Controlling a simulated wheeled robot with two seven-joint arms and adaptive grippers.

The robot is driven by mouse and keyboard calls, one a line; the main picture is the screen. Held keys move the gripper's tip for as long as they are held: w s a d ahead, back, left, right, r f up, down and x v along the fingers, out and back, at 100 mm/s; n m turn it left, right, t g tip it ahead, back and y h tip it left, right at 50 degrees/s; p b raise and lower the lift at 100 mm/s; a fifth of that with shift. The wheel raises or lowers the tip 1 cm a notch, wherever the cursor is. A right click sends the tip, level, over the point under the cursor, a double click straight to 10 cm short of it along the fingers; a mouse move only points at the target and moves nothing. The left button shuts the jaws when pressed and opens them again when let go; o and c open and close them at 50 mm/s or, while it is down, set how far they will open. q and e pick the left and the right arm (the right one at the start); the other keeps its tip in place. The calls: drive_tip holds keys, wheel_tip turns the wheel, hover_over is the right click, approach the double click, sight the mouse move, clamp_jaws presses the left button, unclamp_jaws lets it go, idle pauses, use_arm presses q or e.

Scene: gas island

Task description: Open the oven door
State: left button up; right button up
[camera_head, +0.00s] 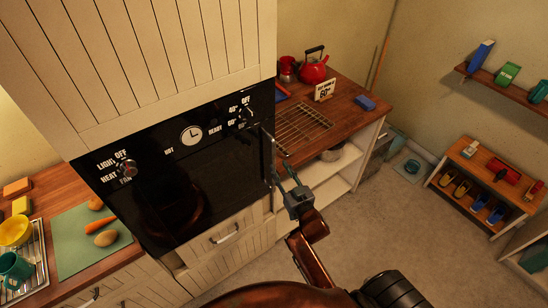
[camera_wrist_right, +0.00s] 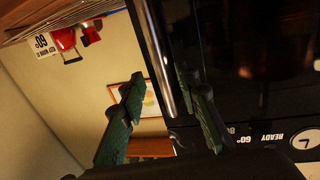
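The black oven (camera_head: 200,185) is built into the cream cabinet, and its dark door looks shut. A slim metal handle (camera_head: 273,150) runs along the door's right edge. In the right wrist view the handle (camera_wrist_right: 165,60) shows as a shiny bar beside the dark door (camera_wrist_right: 250,60). My right gripper (camera_head: 286,177) is at the lower part of the handle. In the right wrist view its green fingers (camera_wrist_right: 160,82) are spread apart, with the bar appearing between them, nearer the right finger. Contact cannot be told. My left gripper is not in view.
A wooden counter (camera_head: 350,109) with a wire rack (camera_head: 302,130), red kettle (camera_head: 314,67) and blue sponge (camera_head: 365,102) stands to the oven's right. A drawer (camera_head: 225,233) sits below the oven. The floor (camera_head: 390,225) at right is clear before a shoe shelf (camera_head: 472,145).

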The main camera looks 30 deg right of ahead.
sight(275, 160)
drive_tip(key=w, duration=0.6)
drive_tip(key=shift+w+d+f, duration=0.1)
drive_tip(key=shift+w+d, duration=0.05)
drive_tip(key=shift+d, duration=0.2)
clamp_jaws()
idle(0.3)
